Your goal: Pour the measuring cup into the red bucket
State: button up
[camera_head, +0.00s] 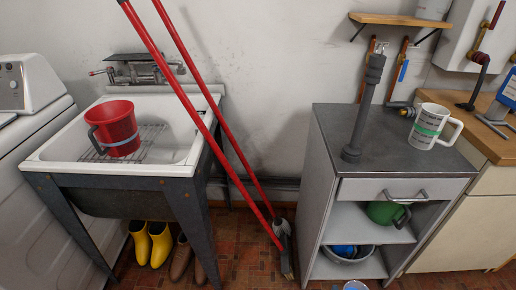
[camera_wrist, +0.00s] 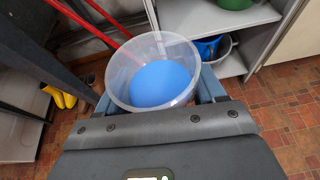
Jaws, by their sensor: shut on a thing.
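The red bucket (camera_head: 114,131) has a dark handle and a pale band, and stands upright on a wire rack inside the white utility tub (camera_head: 190,153). My gripper (camera_wrist: 157,92) is shut on a clear measuring cup (camera_wrist: 123,69) holding blue contents, with a finger on either side of it. The cup looks upright, above the tiled floor. Only the top of the cup shows at the bottom edge of the head view (camera_head: 355,286), far to the right of the bucket and lower than the tub.
Two long red handles (camera_head: 184,62) lean across the tub's right side. A grey cabinet (camera_head: 330,150) carries a grey pipe (camera_head: 364,110) and a white mug (camera_head: 427,122). Yellow boots (camera_head: 160,244) and brown shoes (camera_head: 184,258) stand under the tub. A faucet (camera_head: 140,72) is behind it.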

aim_at(114, 126)
jog(key=j, duration=0.6)
jog(key=j+z, duration=0.15)
jog(key=j, duration=0.45)
jog(key=k+j, duration=0.1)
jog(key=j, duration=0.5)
jog(key=j+z, duration=0.15)
jog(key=j, duration=0.45)
jog(key=k+j, duration=0.15)
jog(key=j, duration=0.45)
jog(key=i+z, duration=0.05)
